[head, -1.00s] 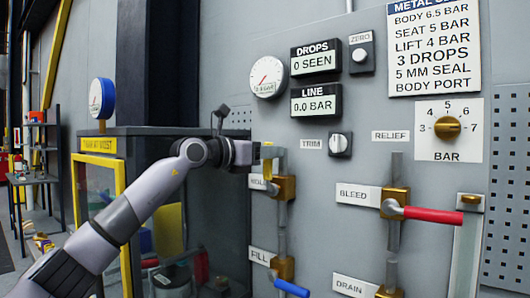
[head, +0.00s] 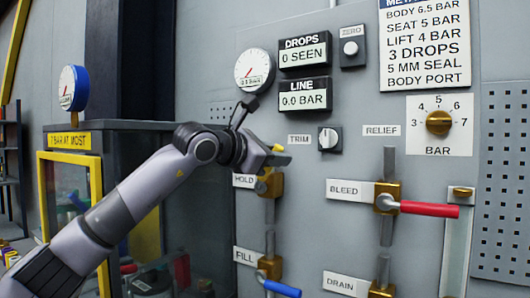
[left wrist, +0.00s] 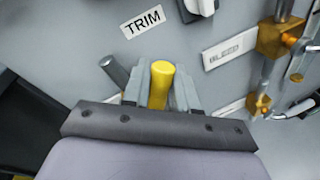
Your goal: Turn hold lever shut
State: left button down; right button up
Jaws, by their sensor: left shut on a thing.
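The yellow hold lever (head: 305,160) is at the HOLD valve (head: 268,183), under the TRIM label. My right gripper is in neither view.
The BLEED valve with its red lever (head: 428,209) is to the right. The FILL valve with a blue lever (head: 281,288) is below. The TRIM knob (head: 329,139) is close above right. A glass-sided cabinet (head: 185,240) stands left, beside my arm.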

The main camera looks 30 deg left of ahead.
pick_arm(q)
jog(key=d+f+m+y+b, duration=0.3)
jog(key=d+f+m+b, duration=0.1)
jog(key=f+m, duration=0.4)
jog(key=shift+s+d+m+g+y+b, duration=0.2)
jog(key=shift+m+g+y+b, duration=0.15)
jog(key=shift+m, duration=0.25)
jog(key=shift+a+f, duration=0.1)
dwell(0.3)
jog(key=c, duration=1)
grip_release()
jog(key=shift+b+v, duration=0.9)
jog(key=shift+v, duration=2.65)
